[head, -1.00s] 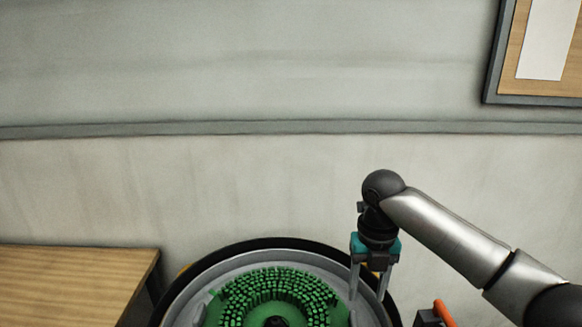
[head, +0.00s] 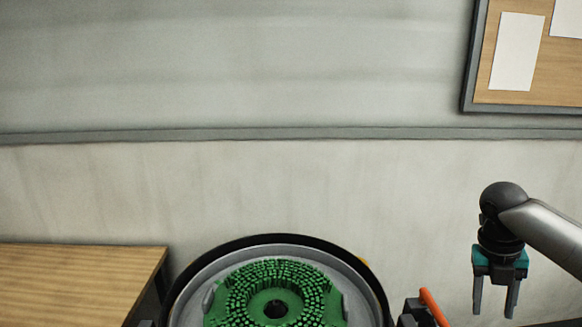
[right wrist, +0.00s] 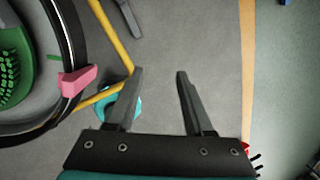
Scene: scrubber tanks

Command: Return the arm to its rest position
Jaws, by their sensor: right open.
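My right arm (head: 548,228) comes in from the right edge in the head view. My right gripper (head: 494,306) points down with its two fingers apart, to the right of the round tank and clear of it. In the right wrist view the gripper (right wrist: 158,88) is open with nothing between its fingers and grey floor beyond them. My left gripper is not in view.
A round tank (head: 182,290) holds a green bristled brush (head: 318,292). An orange handle (head: 433,306) stands at its right. A wooden table (head: 80,280) is at left. The right wrist view shows a pink piece (right wrist: 78,80), yellow bars (right wrist: 112,38) and a teal round thing (right wrist: 112,108).

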